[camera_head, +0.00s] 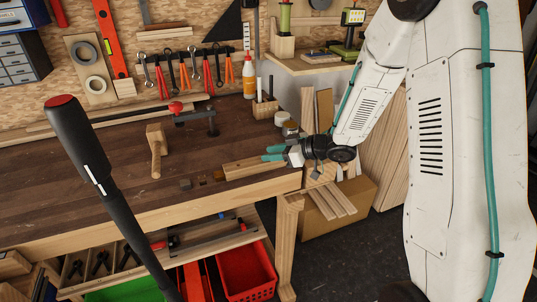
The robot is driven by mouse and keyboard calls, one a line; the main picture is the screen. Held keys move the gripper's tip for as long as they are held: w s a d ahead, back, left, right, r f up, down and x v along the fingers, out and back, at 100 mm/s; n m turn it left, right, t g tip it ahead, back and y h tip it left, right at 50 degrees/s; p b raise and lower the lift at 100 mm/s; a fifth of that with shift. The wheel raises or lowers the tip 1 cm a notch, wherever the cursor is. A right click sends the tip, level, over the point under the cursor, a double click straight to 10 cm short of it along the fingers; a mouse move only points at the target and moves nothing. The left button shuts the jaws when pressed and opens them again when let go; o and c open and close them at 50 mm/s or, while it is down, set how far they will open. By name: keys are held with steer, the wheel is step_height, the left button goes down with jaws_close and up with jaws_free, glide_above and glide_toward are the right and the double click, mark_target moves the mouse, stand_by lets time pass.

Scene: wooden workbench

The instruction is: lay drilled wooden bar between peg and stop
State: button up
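A light wooden bar (243,168) lies near the right front corner of the bench, its long side roughly along the front edge. Its holes are too small to make out. Left of it, a small brown piece (203,181) and a small dark block (186,184) sit apart on the bench top; which is the peg and which the stop I cannot tell. My gripper (264,153) comes in from the right, its teal fingers pointing left beside the bar's right end. The fingers look apart, with a narrow gap and nothing clearly between them. Contact with the bar cannot be told.
A pen holder (265,108) and a glue bottle (249,76) stand at the back right. The bench's left middle is clear.

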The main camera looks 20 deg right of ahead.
steer(key=s+d+r+m+t+h, duration=0.1)
steer(key=s+d+r+m+h, duration=0.35)
steer(key=d+r+h, duration=0.3)
steer(key=s+d+r+m+h, duration=0.3)
steer(key=s+d+r+h, duration=0.25)
steer(key=d+r, duration=0.3)
steer(key=s+a+m+g+y, duration=0.1)
steer(key=s+a+g, duration=0.3)
steer(key=s, duration=0.9)
steer(key=s+a+r+m+g+y, duration=0.1)
steer(key=s+a+g, duration=0.3)
steer(key=s, duration=0.9)
steer(key=a+m, duration=0.1)
steer(key=a, duration=0.2)
steer(key=shift+r, duration=0.1)
